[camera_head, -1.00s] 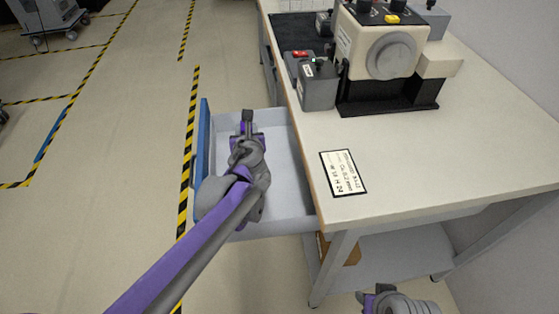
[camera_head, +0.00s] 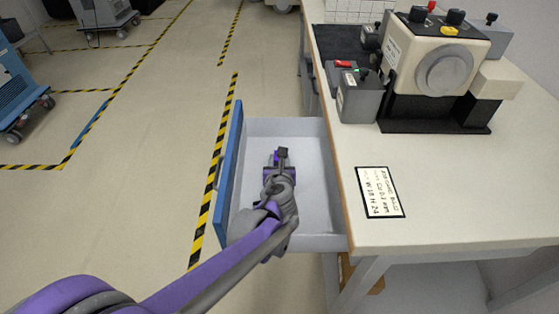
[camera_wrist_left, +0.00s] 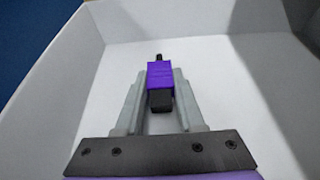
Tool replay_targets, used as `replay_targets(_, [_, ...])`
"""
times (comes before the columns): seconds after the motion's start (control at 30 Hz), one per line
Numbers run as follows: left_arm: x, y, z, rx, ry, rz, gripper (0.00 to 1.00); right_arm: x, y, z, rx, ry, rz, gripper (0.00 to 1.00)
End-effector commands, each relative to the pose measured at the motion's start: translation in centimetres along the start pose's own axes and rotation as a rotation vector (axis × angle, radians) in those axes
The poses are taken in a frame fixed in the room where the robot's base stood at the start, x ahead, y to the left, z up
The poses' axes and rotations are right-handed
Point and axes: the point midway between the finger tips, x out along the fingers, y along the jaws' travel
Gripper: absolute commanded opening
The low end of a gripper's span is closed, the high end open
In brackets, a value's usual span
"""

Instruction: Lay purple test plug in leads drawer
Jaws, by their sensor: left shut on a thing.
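The purple test plug (camera_wrist_left: 160,77) has a purple body, a black end and a dark tip. My left gripper (camera_wrist_left: 158,86) is shut on it, one finger on each side, in the left wrist view. The leads drawer (camera_head: 316,205) is pulled out from the bench, with a blue front and pale grey inside walls. In the head view my left gripper (camera_head: 281,158) is over the open drawer, pointing to its far end. The drawer floor (camera_wrist_left: 220,70) around the plug looks bare. I cannot tell whether the plug touches the floor. My right gripper is not in view now.
The bench top (camera_head: 450,190) lies right of the drawer and carries a label card (camera_head: 380,191), grey boxes (camera_head: 360,97) and a cream machine (camera_head: 435,65). A blue cart (camera_head: 18,95) stands far left. The floor left of the drawer is clear.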

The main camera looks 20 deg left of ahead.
Motion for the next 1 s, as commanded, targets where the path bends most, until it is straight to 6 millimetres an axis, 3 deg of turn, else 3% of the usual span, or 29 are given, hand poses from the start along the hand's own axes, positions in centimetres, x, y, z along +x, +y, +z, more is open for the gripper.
replay_targets(0.3, [0.3,0.0,-0.7,0.000,0.000,0.000,0.00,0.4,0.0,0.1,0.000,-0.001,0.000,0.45])
replay_targets(0.33, [0.2,0.0,-0.6,0.000,0.000,0.000,0.41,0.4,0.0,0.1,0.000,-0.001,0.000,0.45])
replay_targets(0.5, [0.2,0.0,-0.6,0.000,0.000,0.000,0.68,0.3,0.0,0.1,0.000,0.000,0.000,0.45])
replay_targets(0.87, [0.0,0.0,0.0,0.000,0.000,0.000,0.68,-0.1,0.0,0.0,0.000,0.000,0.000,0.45])
replay_targets(1.0, [-2.0,0.0,0.2,0.001,0.000,-0.002,0.68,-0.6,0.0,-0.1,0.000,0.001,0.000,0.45])
